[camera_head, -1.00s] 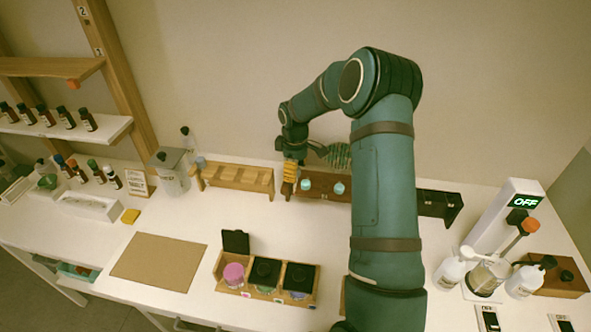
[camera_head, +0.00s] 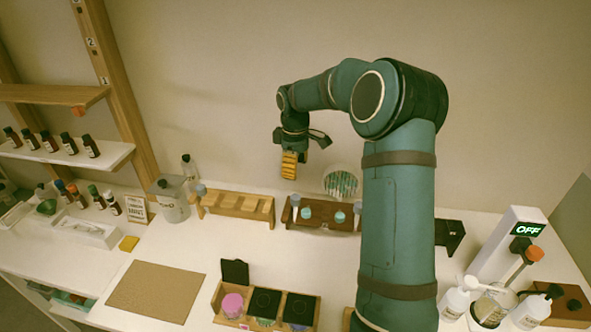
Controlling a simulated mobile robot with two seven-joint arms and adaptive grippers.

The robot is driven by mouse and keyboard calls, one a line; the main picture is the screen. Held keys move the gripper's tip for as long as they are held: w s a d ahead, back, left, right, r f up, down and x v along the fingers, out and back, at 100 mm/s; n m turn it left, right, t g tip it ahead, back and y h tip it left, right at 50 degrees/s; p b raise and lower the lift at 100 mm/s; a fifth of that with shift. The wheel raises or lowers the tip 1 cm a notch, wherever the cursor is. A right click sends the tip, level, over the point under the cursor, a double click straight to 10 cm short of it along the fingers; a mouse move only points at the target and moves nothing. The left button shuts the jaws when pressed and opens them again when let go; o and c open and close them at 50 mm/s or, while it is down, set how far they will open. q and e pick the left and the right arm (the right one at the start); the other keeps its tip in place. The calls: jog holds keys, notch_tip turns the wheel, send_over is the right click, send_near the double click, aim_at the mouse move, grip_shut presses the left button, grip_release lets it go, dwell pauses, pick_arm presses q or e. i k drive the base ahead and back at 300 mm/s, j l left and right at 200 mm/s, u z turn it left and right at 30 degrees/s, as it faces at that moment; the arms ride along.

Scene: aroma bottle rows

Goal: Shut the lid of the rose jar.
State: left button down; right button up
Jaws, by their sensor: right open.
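A jar with pink contents (camera_head: 232,305) stands in the left compartment of a wooden tray at the front. Its black lid (camera_head: 235,272) stands open, upright behind the jar. I cannot read a rose label, but this is the only jar there with a raised lid. My right gripper (camera_head: 289,166) hangs open in the air above the back of the table, well behind and above the jar. Nothing shows in its fingers. My left gripper is not in view.
Two jars with shut black lids (camera_head: 264,303) (camera_head: 299,308) sit beside it in the tray. A dark rack (camera_head: 325,219) with several small items stands below my gripper. A brown mat (camera_head: 156,291) lies left. My right arm hides part of the table.

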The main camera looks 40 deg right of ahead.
aim_at(235, 272)
jog(key=k+j, duration=0.75)
jog(key=j, duration=0.25)
